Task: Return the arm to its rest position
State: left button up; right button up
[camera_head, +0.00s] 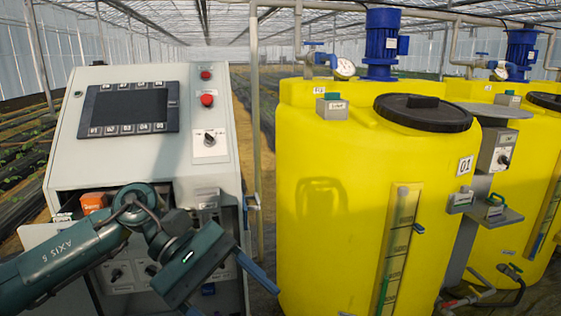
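My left arm (75,258), dark green and marked AXIS 5, comes in from the lower left in the head view. It reaches across the lower front of the grey control cabinet (105,165). My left gripper (232,300) is at its end, in front of the cabinet's lower right part. Its two blue fingers stand wide apart, with nothing visible between them. One finger points down and right toward the gap beside the yellow tank; the other is cut off by the bottom edge. My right gripper is not in view.
The cabinet has a dark screen (128,108), a red button (207,100) and a rotary switch (209,139). An orange item (94,202) sits in its open lower part. A yellow tank (330,200) with a black lid (423,112) stands right, another yellow tank (535,170) beyond.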

pick_arm(q)
jog(key=d+r+n+t+h, duration=0.1)
jog(key=d+n+t+h, duration=0.35)
jog(key=n+h, duration=0.9)
jog(key=w+a+f+n+t+y, duration=0.1)
jog(key=w+f+n+t+y, duration=0.15)
jog(key=n+t, duration=0.7)
jog(key=w+a+f+n+t+y, duration=0.1)
jog(key=w+f+n+t+y, duration=0.25)
jog(key=n, duration=1.05)
jog(key=s+a+f+n+t+y, duration=0.1)
jog(key=a+f+n+t+y, duration=0.15)
jog(key=f+n+y, duration=0.45)
jog(key=s+a+f+n+t+y, duration=0.15)
jog(key=a+f+n+y, duration=0.25)
jog(key=f+n, duration=0.55)
jog(key=s+a+f+n+g+y, duration=0.2)
jog(key=s+f+n, duration=0.3)
jog(key=f, duration=0.1)
jog(key=s+a+f+n+g+y, duration=0.1)
jog(key=s+a+f+n+g, duration=0.2)
jog(key=s+f, duration=0.3)
jog(key=shift+s+a+f+n+g+y, duration=0.2)
jog(key=shift+f+n+g+y, duration=0.25)
jog(key=shift+n, duration=0.4)
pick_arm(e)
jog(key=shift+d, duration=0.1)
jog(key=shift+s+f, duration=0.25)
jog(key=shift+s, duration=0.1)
